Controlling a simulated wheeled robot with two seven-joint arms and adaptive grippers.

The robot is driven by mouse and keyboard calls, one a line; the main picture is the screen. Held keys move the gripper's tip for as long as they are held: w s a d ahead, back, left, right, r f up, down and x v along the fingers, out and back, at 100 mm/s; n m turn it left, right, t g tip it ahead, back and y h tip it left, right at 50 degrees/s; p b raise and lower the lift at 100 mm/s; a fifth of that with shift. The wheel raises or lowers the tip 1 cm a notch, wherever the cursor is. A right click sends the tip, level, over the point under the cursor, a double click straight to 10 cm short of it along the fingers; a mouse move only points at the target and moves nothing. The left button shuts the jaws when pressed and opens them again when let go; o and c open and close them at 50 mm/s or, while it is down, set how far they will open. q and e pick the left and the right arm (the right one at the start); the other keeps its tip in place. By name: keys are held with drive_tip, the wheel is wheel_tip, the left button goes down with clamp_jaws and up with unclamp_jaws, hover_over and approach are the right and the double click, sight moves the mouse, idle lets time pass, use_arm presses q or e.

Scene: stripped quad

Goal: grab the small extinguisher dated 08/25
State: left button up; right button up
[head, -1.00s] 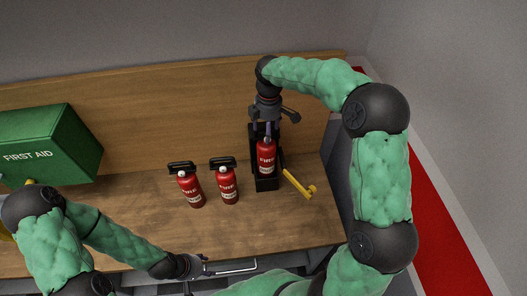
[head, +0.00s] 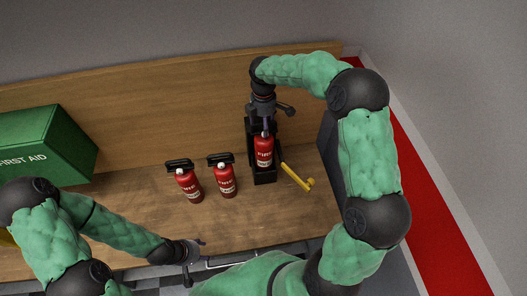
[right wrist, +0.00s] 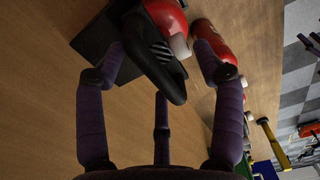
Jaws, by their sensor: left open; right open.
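Three small red extinguishers show in the head view; no date can be read. Two stand side by side on the wooden bench (head: 130,225): the left extinguisher (head: 190,187) and the middle extinguisher (head: 225,183). The right extinguisher (head: 264,151) stands upright in a black holder (head: 265,178). My right gripper (head: 265,122) is open just above it. In the right wrist view its purple fingers spread around the black handle (right wrist: 150,48), with no clear grip. My left gripper (head: 194,248) is by the bench's front edge; its fingers are hardly visible.
A yellow hammer-like tool (head: 297,177) lies right of the holder. A green first aid box (head: 45,145) stands at the left. A wooden back panel (head: 170,120) rises behind the bench. A silver bar handle (head: 232,262) is below the front edge. Bench between box and extinguishers is clear.

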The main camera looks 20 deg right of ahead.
drive_tip(key=shift+s+d+f, duration=0.1)
drive_tip(key=shift+s+f, duration=0.05)
drive_tip(key=shift+f, duration=0.35)
drive_tip(key=shift+s+d+f, duration=0.1)
drive_tip(key=shift+f, duration=0.4)
drive_tip(key=shift+w+a+f, duration=0.1)
drive_tip(key=shift+w+f, duration=0.15)
drive_tip(key=shift+f, duration=0.25)
drive_tip(key=shift+s+r, duration=0.1)
drive_tip(key=shift+s, duration=0.05)
clamp_jaws()
drive_tip(key=shift+w+r, duration=0.15)
drive_tip(key=shift+w, duration=0.05)
